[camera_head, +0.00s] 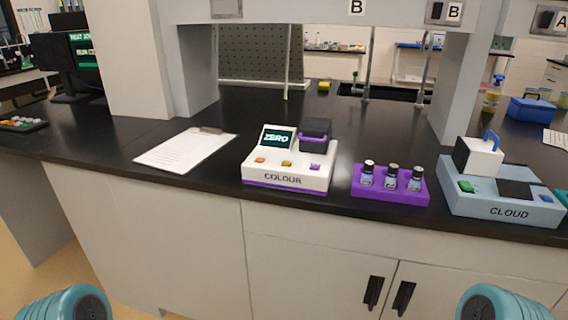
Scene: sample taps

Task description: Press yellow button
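A white and purple device marked COLOUR (284,179) stands near the front edge of the black bench. Its small screen (278,138) reads ZERO. A yellow button (287,164) is in the middle of the row on its front, between an orange button (260,160) on the left and a purple button (315,167) on the right. Nothing touches the buttons. Teal rounded parts of my two arms show at the bottom left and bottom right corners. Neither of my grippers is in view.
A purple rack (391,193) with three small vials stands right of the device. A blue-grey device marked CLOUD (506,208) is further right. A clipboard (187,149) lies to the left. The bench is clear behind the COLOUR device. Cabinets fill the front below.

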